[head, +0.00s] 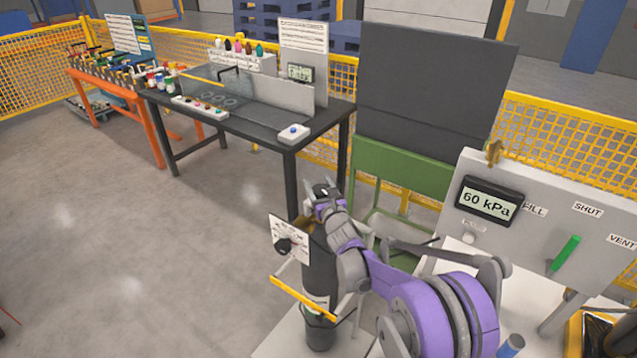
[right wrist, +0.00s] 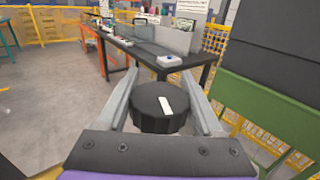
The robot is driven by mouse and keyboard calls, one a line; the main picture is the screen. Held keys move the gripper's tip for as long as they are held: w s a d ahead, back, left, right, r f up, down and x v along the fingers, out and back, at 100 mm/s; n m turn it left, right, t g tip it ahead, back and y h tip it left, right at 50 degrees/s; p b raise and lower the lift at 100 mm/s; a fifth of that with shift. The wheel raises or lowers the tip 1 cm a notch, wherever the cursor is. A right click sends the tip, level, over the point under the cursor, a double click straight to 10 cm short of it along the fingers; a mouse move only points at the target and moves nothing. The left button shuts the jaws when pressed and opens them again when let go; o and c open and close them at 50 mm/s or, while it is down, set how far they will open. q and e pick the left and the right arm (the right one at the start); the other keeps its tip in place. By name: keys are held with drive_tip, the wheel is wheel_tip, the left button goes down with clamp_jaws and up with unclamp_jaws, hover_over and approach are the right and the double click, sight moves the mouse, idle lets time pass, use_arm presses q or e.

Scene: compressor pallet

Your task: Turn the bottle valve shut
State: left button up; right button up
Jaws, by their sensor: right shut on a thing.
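The dark gas bottle (head: 319,265) stands upright at lower centre of the head view, its lower part in a dark holder. The bottle valve is a black ridged knob (right wrist: 158,108) with a white mark, seen in the right wrist view; the mark runs nearly up the picture, leaning slightly left. My right gripper (head: 322,190) is at the top of the bottle, its two fingers on either side of the knob and shut on it. In the head view the gripper mostly hides the knob. My left gripper is not in view.
A grey panel (head: 530,230) has a 60 kPa display (head: 488,201) and a green lever (head: 565,253). A dark workbench (head: 262,130) stands behind; floor at left is clear.

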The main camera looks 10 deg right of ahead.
sight(324, 196)
drive_tip(key=shift+r, duration=0.1)
drive_tip(key=o, duration=1.4)
drive_tip(key=shift+c, duration=0.2)
drive_tip(key=s, duration=0.3)
drive_tip(key=s+d+b, duration=0.1)
drive_tip(key=s, duration=0.6)
drive_tip(key=shift+s+d, duration=0.15)
drive_tip(key=shift+s, duration=0.2)
